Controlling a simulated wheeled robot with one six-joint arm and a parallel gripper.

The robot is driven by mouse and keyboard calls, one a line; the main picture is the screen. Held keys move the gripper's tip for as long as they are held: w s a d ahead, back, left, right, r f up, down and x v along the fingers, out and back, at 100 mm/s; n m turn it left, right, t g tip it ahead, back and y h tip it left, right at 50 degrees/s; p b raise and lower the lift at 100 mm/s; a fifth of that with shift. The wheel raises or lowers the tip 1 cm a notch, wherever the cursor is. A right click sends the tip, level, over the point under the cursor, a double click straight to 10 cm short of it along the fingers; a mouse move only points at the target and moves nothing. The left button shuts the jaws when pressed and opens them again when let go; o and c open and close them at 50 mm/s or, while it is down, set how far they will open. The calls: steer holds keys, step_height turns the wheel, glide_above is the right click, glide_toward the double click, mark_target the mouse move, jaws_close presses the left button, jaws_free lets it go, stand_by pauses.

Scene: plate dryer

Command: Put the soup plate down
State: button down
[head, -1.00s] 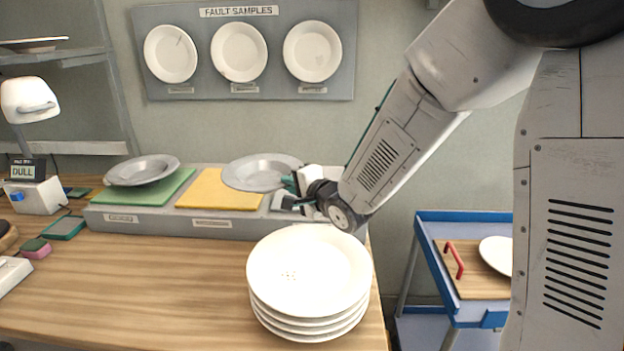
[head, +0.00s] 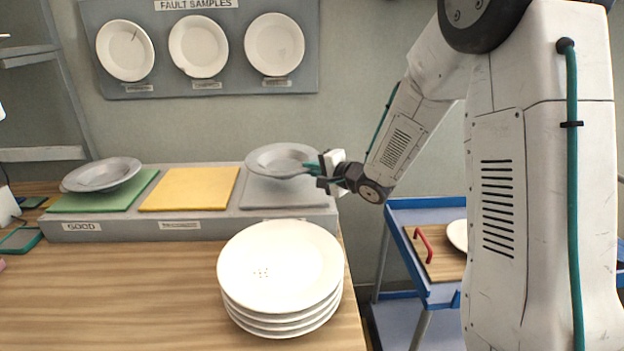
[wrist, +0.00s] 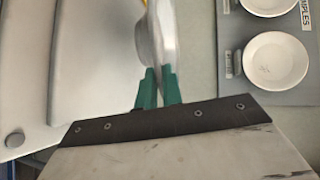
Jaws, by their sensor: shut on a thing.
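My gripper (head: 312,170) is shut on the right rim of a grey soup plate (head: 282,158). The plate is held roughly level above the grey mat (head: 262,196) at the right end of the raised bench. A gap to the mat seems to show, but the head view does not make its height clear. In the wrist view the green fingertips (wrist: 158,88) pinch the plate's rim (wrist: 165,40), seen edge-on. Another grey soup plate (head: 102,174) rests on the green mat (head: 130,200) labelled GOOD, at the left.
A yellow mat (head: 190,188) between the two is empty. A stack of white plates (head: 280,265) stands on the wooden table in front of the grey mat. A blue cart (head: 400,215) is at the right. The fault samples board (head: 200,85) hangs behind.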

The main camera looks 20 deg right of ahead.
step_height(320, 180, down, 3)
steer(key=c, duration=1.5)
jaws_free()
steer(key=s+d+r+n+g+h, duration=0.1)
steer(key=s+d+r+g+h, duration=0.15)
steer(key=s, duration=0.35)
steer(key=s+d+r+n+g+h, duration=0.1)
steer(key=s+d+r+n+h, duration=0.15)
steer(key=s, duration=0.45)
steer(key=s+d+r+n+g+h, duration=0.1)
steer(key=s+d+r+h, duration=0.25)
steer(key=s, duration=0.25)
steer(key=s+a+n+g+y, duration=0.1)
steer(key=s+a+n+g, duration=0.3)
steer(key=s, duration=0.8)
steer(key=s+a+r+n+g+y, duration=0.1)
steer(key=s+a+n+g, duration=0.2)
steer(key=s, duration=0.9)
steer(key=a+g, duration=0.1)
steer(key=a, duration=0.2)
steer(key=shift+r+n, duration=0.15)
steer(key=shift+n, duration=0.2)
